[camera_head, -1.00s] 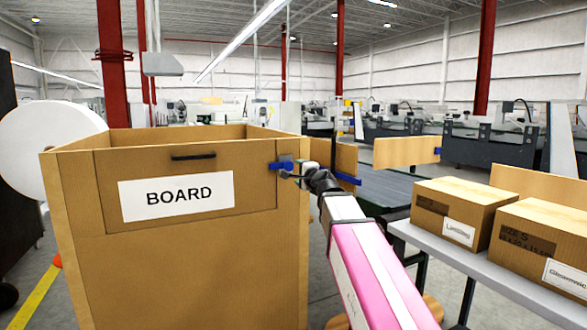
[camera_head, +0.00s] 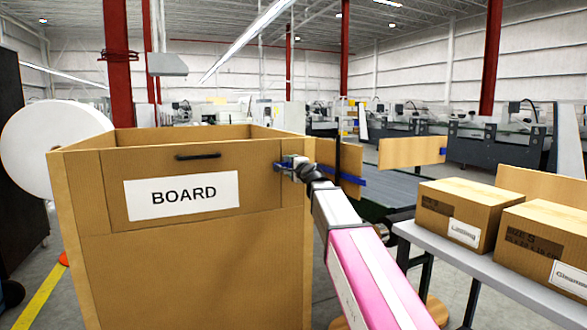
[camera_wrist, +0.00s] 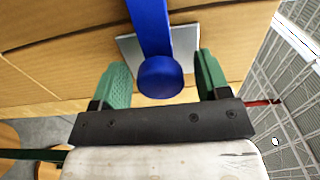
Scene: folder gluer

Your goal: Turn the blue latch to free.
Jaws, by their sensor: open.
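The blue latch (camera_wrist: 155,45) shows in the wrist view as a blue bar with a round knob end, in front of a grey metal plate (camera_wrist: 187,42) on the brown box. My gripper (camera_wrist: 157,82) is open, with one green finger on each side of the knob. Small gaps show between the knob and both fingers. In the head view my gripper (camera_head: 290,165) is at the upper right of the front of the BOARD box (camera_head: 200,270) and hides most of the latch; a bit of blue (camera_head: 278,167) shows at its left.
A handle (camera_head: 197,156) and a BOARD label (camera_head: 182,195) are on the box's front panel. At right, a grey table (camera_head: 480,262) carries cartons (camera_head: 462,212). A wooden panel (camera_head: 410,152) with blue fittings stands behind. A white roll (camera_head: 50,150) is at left.

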